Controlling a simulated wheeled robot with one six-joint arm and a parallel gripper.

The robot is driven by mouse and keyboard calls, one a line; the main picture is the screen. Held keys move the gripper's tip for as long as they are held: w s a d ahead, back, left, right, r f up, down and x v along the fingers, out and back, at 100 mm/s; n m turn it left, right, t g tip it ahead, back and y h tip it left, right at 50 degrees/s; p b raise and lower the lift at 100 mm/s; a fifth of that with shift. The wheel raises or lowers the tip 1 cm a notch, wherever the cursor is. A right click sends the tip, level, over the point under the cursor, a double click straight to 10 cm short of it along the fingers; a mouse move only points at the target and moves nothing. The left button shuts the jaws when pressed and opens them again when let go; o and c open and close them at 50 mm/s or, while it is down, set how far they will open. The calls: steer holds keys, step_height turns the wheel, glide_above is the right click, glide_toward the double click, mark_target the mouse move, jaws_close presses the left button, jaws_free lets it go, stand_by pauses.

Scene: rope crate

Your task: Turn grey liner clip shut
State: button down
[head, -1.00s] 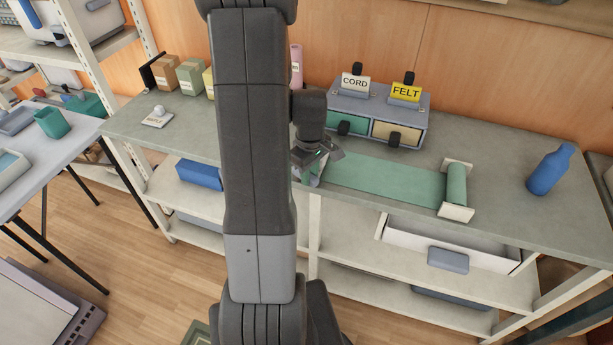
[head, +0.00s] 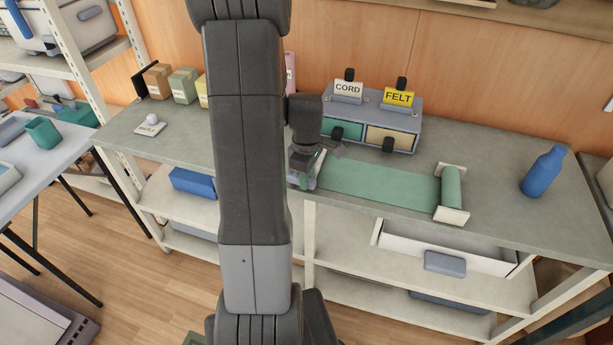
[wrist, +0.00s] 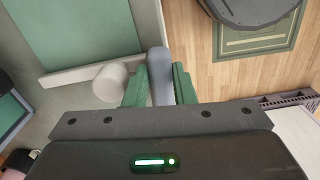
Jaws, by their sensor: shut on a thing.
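In the wrist view, my gripper (wrist: 160,88) has its two green fingers closed on a grey liner clip (wrist: 159,68), an upright bar between them from this view. The clip's lower end is hidden by the fingers. A green liner (wrist: 90,30) lies flat beside it at the upper left, with a pale round knob or roller end (wrist: 109,82) by the left finger. In the head view, my gripper (head: 303,172) is low at the left end of the green liner (head: 380,184); the clip cannot be made out there.
A drawer box (head: 373,118) with CORD and FELT tags stands behind the liner. A green roll in a white holder (head: 452,191) is at the liner's right end, and a blue bottle (head: 544,171) stands farther right. Small boxes (head: 184,86) stand back left.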

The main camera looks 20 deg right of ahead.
steer(key=c, duration=1.2)
jaws_free()
steer(key=shift+r, duration=0.1)
steer(key=shift+w, duration=0.1)
steer(key=shift+a, duration=0.1)
